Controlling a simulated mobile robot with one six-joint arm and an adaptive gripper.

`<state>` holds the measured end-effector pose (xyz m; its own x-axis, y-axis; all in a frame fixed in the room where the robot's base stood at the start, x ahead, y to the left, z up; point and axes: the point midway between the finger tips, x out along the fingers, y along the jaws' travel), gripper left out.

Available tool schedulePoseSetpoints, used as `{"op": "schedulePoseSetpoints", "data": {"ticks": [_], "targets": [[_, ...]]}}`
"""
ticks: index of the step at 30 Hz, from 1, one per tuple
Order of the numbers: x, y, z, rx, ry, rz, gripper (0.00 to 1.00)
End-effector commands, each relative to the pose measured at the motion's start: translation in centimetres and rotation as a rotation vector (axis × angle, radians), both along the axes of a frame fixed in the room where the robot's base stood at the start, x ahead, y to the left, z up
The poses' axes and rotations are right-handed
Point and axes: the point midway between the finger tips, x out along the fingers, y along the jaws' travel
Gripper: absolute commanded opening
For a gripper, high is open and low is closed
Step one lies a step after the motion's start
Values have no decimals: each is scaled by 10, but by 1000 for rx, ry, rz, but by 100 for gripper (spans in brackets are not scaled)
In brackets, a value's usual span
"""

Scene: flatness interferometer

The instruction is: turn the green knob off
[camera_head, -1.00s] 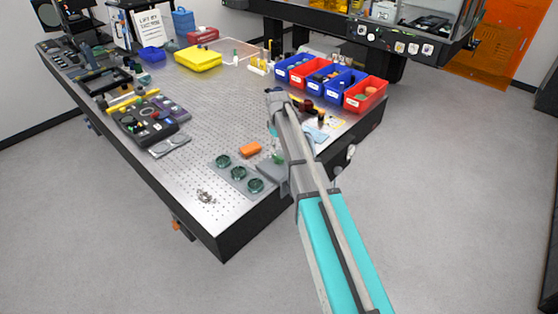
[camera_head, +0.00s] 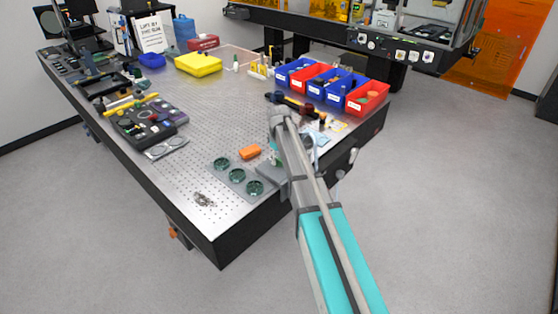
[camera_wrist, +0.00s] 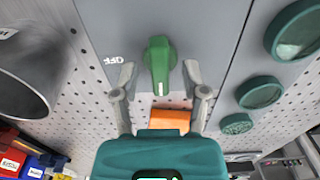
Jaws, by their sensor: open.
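The green knob (camera_wrist: 160,62) shows in the wrist view on a grey panel (camera_wrist: 215,35), with the white word OFF (camera_wrist: 113,60) to its left. A pale mark on the knob points to the bottom of the picture. My gripper (camera_wrist: 160,78) is open, with one finger to the left of the knob and one to the right. Gaps show between the fingers and the knob. In the head view my arm hides most of the knob and its panel, and the fingers (camera_head: 275,150) are hard to make out.
An orange block (camera_head: 250,152) lies on the perforated table (camera_head: 200,120), beside a plate of round green-rimmed parts (camera_head: 237,175). Red and blue bins (camera_head: 368,98) stand at the table's right. A dark cylinder (camera_wrist: 35,70) is close on the left in the wrist view.

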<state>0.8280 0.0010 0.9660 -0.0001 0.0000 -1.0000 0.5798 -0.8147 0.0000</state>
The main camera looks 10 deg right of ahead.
Motion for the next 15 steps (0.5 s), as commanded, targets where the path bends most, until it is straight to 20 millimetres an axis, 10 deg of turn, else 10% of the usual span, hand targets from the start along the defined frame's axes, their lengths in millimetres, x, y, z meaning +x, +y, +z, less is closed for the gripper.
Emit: {"op": "schedulePoseSetpoints", "data": {"ticks": [8,15], "targets": [[0,0,0,0,0,-1,57],[0,-1,0,0,0,-1,13]]}}
